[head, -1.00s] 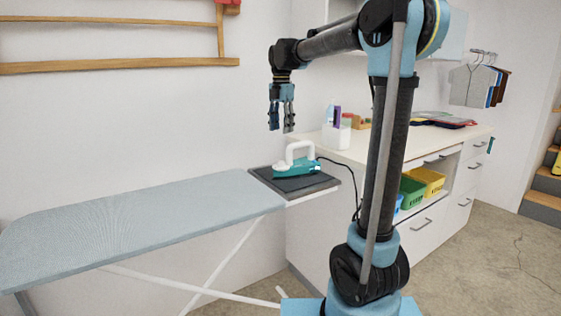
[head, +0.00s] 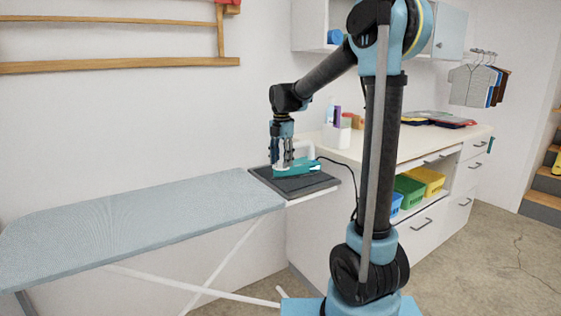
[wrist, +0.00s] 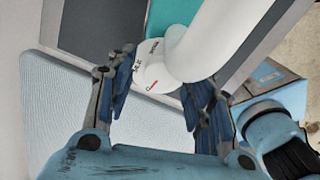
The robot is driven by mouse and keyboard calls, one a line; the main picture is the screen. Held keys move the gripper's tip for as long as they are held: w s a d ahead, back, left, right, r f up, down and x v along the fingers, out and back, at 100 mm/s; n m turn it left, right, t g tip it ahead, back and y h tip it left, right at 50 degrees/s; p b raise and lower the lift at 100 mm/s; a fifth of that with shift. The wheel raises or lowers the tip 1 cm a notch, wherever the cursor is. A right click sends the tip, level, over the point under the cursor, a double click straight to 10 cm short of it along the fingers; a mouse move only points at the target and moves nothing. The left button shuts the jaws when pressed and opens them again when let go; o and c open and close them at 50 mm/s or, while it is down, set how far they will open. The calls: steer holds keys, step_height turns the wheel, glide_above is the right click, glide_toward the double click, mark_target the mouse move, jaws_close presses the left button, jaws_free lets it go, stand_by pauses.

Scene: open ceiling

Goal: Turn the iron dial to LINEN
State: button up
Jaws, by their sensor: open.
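The iron (head: 297,169) stands on the dark rest at the right end of the ironing board. It has a teal body and a white handle, which crosses the upper right of the wrist view (wrist: 222,38). The white dial (wrist: 150,75), with a short red mark and small dark lettering, shows beside the handle; I cannot read which setting it points to. My gripper (head: 281,168) points down over the iron. In the wrist view it is open (wrist: 160,80), with the dial showing between its fingertips. I cannot tell whether the fingers touch it.
The dark iron rest (head: 291,187) adjoins the light blue ironing board (head: 130,224). A white counter (head: 400,147) stands behind and right, with a white container (head: 337,135) near the iron. Green (head: 408,191) and yellow (head: 430,178) baskets sit below. A black cord runs from the iron.

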mark_target(281, 161)
steer(key=c, duration=1.1)
steer(key=shift+m, duration=2.4)
steer(key=o, duration=1.1)
steer(key=shift+r, duration=0.1)
step_height(281, 161, up, 12)
